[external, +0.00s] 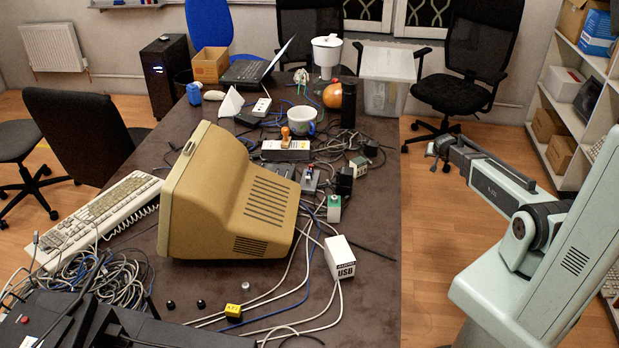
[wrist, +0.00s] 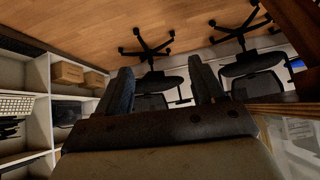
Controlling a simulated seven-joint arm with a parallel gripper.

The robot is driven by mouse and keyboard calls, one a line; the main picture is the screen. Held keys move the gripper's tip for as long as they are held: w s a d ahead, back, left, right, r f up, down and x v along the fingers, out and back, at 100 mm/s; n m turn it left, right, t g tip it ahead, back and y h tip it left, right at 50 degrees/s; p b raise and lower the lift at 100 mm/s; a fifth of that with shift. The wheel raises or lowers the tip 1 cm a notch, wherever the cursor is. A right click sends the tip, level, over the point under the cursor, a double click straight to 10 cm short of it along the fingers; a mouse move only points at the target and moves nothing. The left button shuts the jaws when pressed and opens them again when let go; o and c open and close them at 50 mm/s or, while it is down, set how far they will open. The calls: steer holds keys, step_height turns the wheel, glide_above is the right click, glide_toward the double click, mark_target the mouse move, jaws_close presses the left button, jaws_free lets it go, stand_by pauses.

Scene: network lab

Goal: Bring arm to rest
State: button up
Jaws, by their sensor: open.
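My arm stands at the right of the external view, with its forearm reaching left and slightly up. My gripper (external: 437,150) is at the end of that forearm, off the right edge of the table and above the wooden floor. In the wrist view my gripper (wrist: 158,90) shows two dark fingers with a wide gap between them. It is open and nothing is between the fingers. Office chairs and floor show beyond the fingers, upside down.
The brown table (external: 374,285) is crowded with a beige monitor (external: 240,200), a keyboard (external: 90,220), cables and a white USB box (external: 340,258). A black chair (external: 462,75) stands behind my gripper. White shelves (external: 545,90) stand at the right. Open floor (external: 425,270) lies between table and arm.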

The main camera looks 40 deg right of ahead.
steer(key=s+f+n+g+y, duration=0.1)
steer(key=s+f, duration=0.8)
steer(key=f, duration=0.1)
steer(key=s+a+f+n+g+y, duration=0.1)
steer(key=s+a+f, duration=0.1)
steer(key=a+f, duration=0.3)
steer(key=s+a+f+n+g+y, duration=0.1)
steer(key=s+a+f, duration=0.2)
steer(key=a, duration=0.4)
steer(key=s+a+f+n+g+y, duration=0.1)
steer(key=s+a+f+n+g, duration=0.15)
steer(key=s+a, duration=0.55)
steer(key=s+a+f+n+g+y, duration=0.1)
steer(key=s+a+f+g+y, duration=0.2)
steer(key=s+a, duration=0.5)
steer(key=s+a+f+n+g+h, duration=0.1)
steer(key=s+a+n+g, duration=0.2)
steer(key=s+a, duration=0.7)
steer(key=shift+s+a+g, duration=0.35)
steer(key=shift+s, duration=0.85)
steer(key=shift+f, duration=0.1)
